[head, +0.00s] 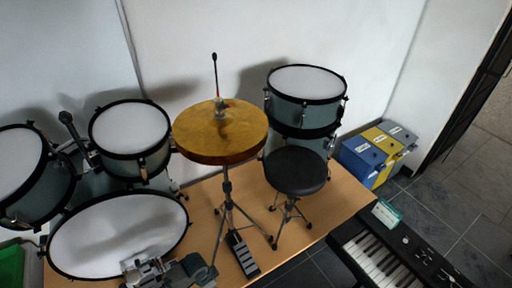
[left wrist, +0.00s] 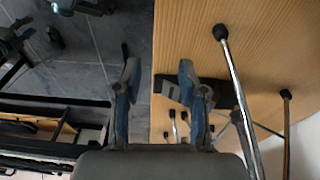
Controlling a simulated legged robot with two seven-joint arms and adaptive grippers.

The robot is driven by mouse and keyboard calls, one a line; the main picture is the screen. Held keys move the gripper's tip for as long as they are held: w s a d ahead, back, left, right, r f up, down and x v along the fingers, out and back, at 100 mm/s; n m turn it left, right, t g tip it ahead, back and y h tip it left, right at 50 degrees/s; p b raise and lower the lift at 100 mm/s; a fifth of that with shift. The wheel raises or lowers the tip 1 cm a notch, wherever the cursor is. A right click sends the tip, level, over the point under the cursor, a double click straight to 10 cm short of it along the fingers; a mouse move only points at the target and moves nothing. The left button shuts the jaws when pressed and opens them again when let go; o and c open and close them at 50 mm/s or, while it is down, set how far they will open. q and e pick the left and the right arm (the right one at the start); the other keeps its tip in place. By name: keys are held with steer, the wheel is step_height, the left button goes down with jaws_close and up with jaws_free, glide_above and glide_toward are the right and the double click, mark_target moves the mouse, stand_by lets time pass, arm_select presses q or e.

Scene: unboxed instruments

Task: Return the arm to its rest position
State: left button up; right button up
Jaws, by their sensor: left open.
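My left gripper (left wrist: 158,80) is open, its two blue-grey fingers apart with nothing between them. In the left wrist view it hangs over the edge of the wooden table (left wrist: 182,30), with grey floor on one side and wood on the other. Grey and dark mechanical parts (head: 165,272) show at the bottom of the head view, in front of the bass drum; I cannot tell clearly which are my left arm. My right gripper is not in view.
The cymbal (head: 220,130) stands mid-table, its pedal (head: 242,254) low. A black stool (head: 295,171) and floor drum (head: 305,83) stand right of it, the bass drum (head: 118,235) left. A keyboard (head: 385,260) is at lower right. Stand legs (left wrist: 236,85) are close to the gripper.

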arm_select(q)
steer(key=s+d+r+n+t+h, duration=0.2)
steer(key=s+d+r+n, duration=0.1)
steer(key=s+d, duration=0.45)
steer(key=s+a+r+n+y, duration=0.25)
steer(key=s+a+n, duration=0.45)
steer(key=a, duration=0.5)
steer(key=s+f, duration=0.2)
steer(key=f, duration=1.2)
steer(key=s+f, duration=0.2)
steer(key=f, duration=1.1)
steer(key=s+a+f+m+g+y, duration=0.1)
steer(key=s+a+f, duration=0.1)
steer(key=s+f, duration=1.3)
steer(key=shift+s+a+f+g, duration=0.2)
steer(key=shift+s+f+g, duration=0.2)
steer(key=shift+s, duration=0.6)
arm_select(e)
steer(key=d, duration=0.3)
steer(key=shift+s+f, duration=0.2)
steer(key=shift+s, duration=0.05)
